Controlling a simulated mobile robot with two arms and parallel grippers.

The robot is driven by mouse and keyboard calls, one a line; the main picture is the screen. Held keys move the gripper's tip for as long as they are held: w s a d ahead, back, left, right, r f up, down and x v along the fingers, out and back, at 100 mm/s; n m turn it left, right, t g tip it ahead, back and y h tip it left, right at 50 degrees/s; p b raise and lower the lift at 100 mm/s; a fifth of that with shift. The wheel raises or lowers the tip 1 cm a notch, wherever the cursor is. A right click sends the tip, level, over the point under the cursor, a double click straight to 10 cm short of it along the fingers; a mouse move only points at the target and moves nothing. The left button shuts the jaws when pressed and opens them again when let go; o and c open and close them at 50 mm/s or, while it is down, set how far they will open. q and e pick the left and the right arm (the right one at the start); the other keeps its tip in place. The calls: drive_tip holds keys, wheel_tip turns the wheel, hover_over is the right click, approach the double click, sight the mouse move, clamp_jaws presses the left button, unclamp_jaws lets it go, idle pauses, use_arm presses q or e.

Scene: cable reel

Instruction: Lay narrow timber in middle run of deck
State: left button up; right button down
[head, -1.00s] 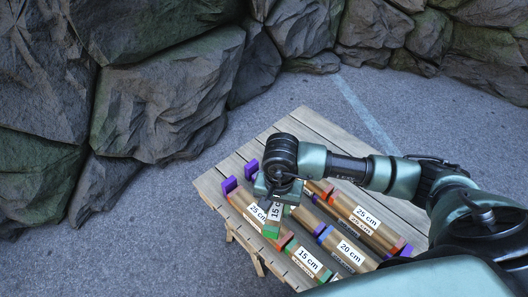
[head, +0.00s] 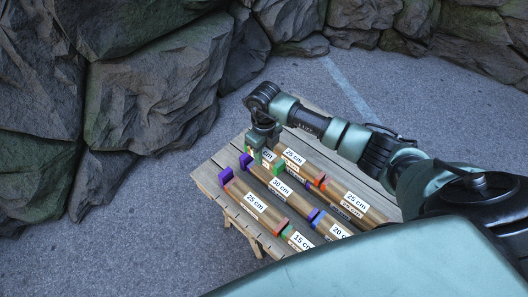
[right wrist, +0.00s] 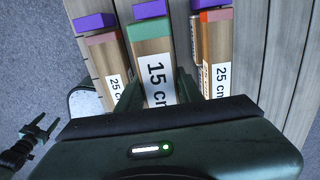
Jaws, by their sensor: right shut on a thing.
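My right gripper (head: 264,150) is shut on a 15 cm timber with green ends, near the left end of the deck (head: 209,184). In the right wrist view this 15 cm timber (right wrist: 155,72) lies between two 25 cm timbers, with a purple block (right wrist: 150,9) just past its end. It looks slightly above its neighbours. The near run has a 25 cm timber (head: 240,191) and a green-ended 15 cm one (head: 288,232). The middle run shows a 30 cm label (head: 280,188) and a blue-ended 20 cm timber (head: 318,219).
The far run holds orange-ended 25 cm timbers (head: 329,188). Purple blocks (head: 226,177) stand at the left ends of the runs. Bare slats lie beyond the far run. Rocks (head: 150,100) stand behind, with open pavement between.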

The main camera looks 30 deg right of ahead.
sight(264, 173)
drive_tip(key=shift+f+b, duration=2.9)
drive_tip(key=shift+f, duration=0.95)
drive_tip(key=shift+f+b, duration=0.25)
drive_tip(key=shift+b, duration=0.05)
drive_tip(key=c, duration=0.9)
unclamp_jaws()
drive_tip(key=shift+o, duration=0.2)
drive_tip(key=shift+r, duration=0.1)
wheel_tip(264, 173, up, 8)
drive_tip(key=shift+f, duration=0.2)
